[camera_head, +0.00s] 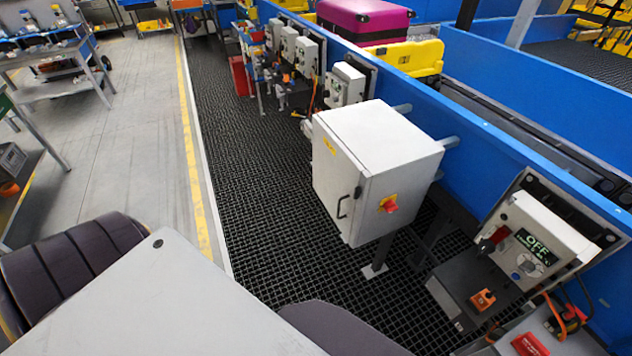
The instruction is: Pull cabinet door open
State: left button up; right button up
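The cabinet (377,130) is a white-grey box mounted beside the blue conveyor wall, right of the picture's middle. Its door (330,180) is the face turned to the left and looks shut. A dark bar handle (343,207) sits on the door near its edge by the front corner. A small yellow label is at the door's top. A red and yellow rotary switch (389,203) is on the adjoining face. Neither of my grippers shows in the head view, and nothing is seen touching the handle.
A control box with an "OFF" display (538,246) stands right of the cabinet. Smaller grey boxes (307,55) line the blue wall (480,130) behind. A magenta suitcase (364,18) is on the conveyor. The black grating floor (255,180) left of the cabinet is clear.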

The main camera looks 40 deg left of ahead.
aim_at(337, 172)
jog(key=j+u, duration=0.1)
jog(key=u, duration=0.9)
jog(key=i+l, duration=0.05)
